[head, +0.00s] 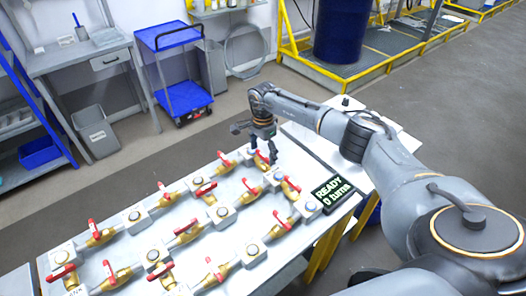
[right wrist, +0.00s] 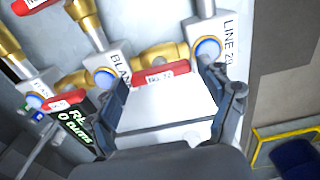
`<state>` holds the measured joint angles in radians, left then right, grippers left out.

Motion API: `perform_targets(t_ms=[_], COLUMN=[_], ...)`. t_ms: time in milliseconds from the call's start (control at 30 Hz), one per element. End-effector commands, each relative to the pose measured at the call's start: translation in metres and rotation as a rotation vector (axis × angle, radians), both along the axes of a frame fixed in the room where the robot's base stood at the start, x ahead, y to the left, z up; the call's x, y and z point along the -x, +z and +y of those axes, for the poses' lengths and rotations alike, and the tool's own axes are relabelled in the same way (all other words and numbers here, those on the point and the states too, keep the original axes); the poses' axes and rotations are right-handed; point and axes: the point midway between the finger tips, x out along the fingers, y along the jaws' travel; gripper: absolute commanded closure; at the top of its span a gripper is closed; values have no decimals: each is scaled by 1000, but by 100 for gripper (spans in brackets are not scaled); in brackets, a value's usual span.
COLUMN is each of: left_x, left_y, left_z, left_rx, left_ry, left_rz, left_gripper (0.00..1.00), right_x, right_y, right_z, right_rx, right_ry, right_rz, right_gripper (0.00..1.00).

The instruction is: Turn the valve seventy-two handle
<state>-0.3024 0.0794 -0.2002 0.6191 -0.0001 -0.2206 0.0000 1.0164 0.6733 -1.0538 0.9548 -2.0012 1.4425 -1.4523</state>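The valve seventy-two handle (right wrist: 170,72) is a red lever marked "No. 72" on a brass valve body (right wrist: 155,56), seen in the right wrist view. It lies crosswise between two round-capped blocks. My right gripper (right wrist: 172,92) has its two dark fingers spread wide, one on each side of the handle, with nothing held. In the head view my right gripper (head: 257,143) is above the far right end of the valve table and partly hides the valves there. Whether a finger touches the handle cannot be told. My left gripper is not in view.
The table (head: 190,193) carries several other brass valves with red handles in rows. A black display (head: 332,193) reading "READY 0 TURNS" is at its right edge. A blue cart (head: 185,98) and a grey bench (head: 85,60) stand behind.

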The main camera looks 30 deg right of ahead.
Motion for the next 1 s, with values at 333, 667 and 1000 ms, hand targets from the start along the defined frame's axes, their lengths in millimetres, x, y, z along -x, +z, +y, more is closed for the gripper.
perform_targets(t_ms=[333, 667, 1000], left_x=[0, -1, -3], left_y=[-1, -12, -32], left_z=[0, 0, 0], left_rx=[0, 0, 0], left_ry=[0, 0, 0], left_rz=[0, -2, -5], left_gripper=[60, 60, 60], right_x=[0, 0, 0], right_y=[0, -2, -2], right_z=[0, -1, -1], right_rx=[0, 1, 2], right_ry=[-5, -120, -413], right_rz=[0, 1, 0], right_gripper=[64, 64, 64])
